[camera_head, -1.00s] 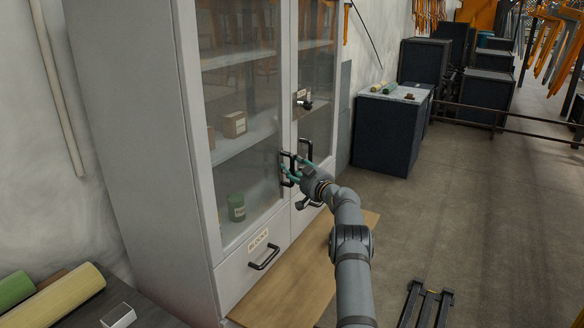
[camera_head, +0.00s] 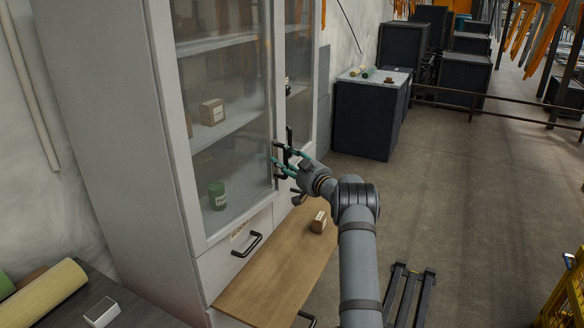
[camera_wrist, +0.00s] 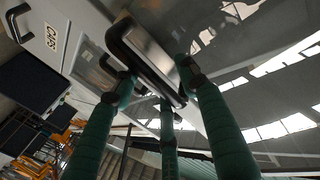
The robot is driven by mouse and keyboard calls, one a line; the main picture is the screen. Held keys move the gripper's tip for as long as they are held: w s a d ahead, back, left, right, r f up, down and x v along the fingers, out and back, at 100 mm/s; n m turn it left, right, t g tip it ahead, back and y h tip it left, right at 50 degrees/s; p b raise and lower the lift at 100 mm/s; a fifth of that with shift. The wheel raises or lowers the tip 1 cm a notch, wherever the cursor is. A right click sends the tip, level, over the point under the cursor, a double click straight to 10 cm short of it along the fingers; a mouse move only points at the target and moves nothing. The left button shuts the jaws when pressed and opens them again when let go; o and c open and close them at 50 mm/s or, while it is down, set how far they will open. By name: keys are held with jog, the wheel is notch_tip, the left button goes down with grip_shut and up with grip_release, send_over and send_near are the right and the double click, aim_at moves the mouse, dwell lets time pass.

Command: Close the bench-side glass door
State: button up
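A tall grey cabinet has a near glass door (camera_head: 218,127), on the side of the dark bench at lower left. Its edge stands in front of part of the far glass door (camera_head: 300,70), so it looks slightly ajar; the exact angle is unclear. The near door's black upright handle (camera_head: 279,185) is at my gripper (camera_head: 289,158). In the wrist view the handle (camera_wrist: 148,52) lies between the teal fingers of my gripper (camera_wrist: 155,85). The fingers are on both sides of it, but I cannot tell whether they press on it.
A wooden board (camera_head: 262,275) juts out low in front of the cabinet, with a small box (camera_head: 318,222) on it. The bench (camera_head: 140,305) with rolls is at lower left. A dark cabinet (camera_head: 368,120) stands beyond.

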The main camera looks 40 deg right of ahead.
jog(key=shift+y, duration=0.5)
jog(key=shift+s+a+f, duration=0.1)
jog(key=shift+s+a, duration=0.2)
jog(key=shift+s, duration=0.5)
jog(key=shift+s+a+f, duration=0.1)
jog(key=shift+s+a, duration=0.25)
jog(key=shift+s, duration=0.45)
jog(key=shift+s+a+f, duration=0.1)
jog(key=shift+s+a, duration=0.2)
jog(key=shift+s, duration=0.5)
jog(key=shift+s+d+r+h, duration=0.15)
jog(key=shift+s+d+h, duration=0.15)
jog(key=shift+d, duration=0.35)
jog(key=s+d+b, duration=0.2)
jog(key=s+d, duration=0.2)
jog(key=s, duration=0.7)
jog(key=shift+s+d+r, duration=0.25)
jog(key=shift+d, duration=0.15)
jog(key=shift+f+b, duration=0.1)
jog(key=shift+b, duration=0.25)
jog(key=shift+c, duration=0.4)
